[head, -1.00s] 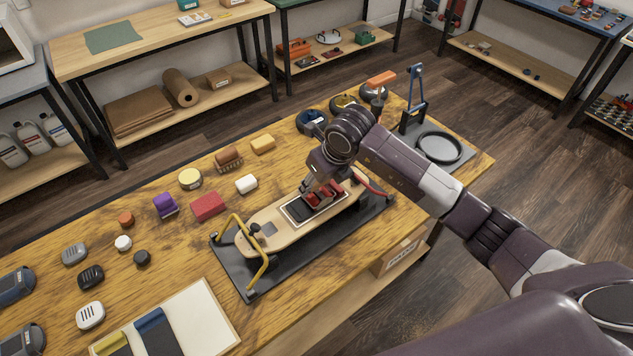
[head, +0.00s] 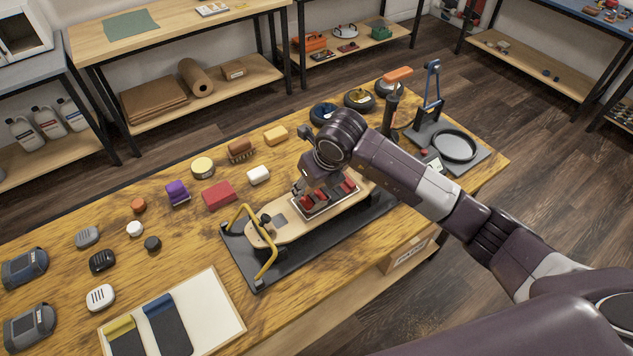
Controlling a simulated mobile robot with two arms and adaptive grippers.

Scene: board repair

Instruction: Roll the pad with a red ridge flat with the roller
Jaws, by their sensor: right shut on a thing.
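The pad (head: 325,199) lies in a pale-edged rectangle on the wooden deck (head: 289,226). Several red pieces show in and around this rectangle, but the gripper overlaps them, so I cannot tell clearly which is the ridge. My right gripper (head: 308,190) is low over the left part of the pad. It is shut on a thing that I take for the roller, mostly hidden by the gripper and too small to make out. I cannot tell whether it touches the pad. My left gripper is not in view.
The deck sits on a black mat (head: 273,271) with a yellow bar (head: 267,262) at its left end. A red block (head: 219,195) and a white block (head: 259,175) lie behind. An orange-handled tool (head: 397,75) stands behind my right arm. The bench's front left holds a white board (head: 205,310).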

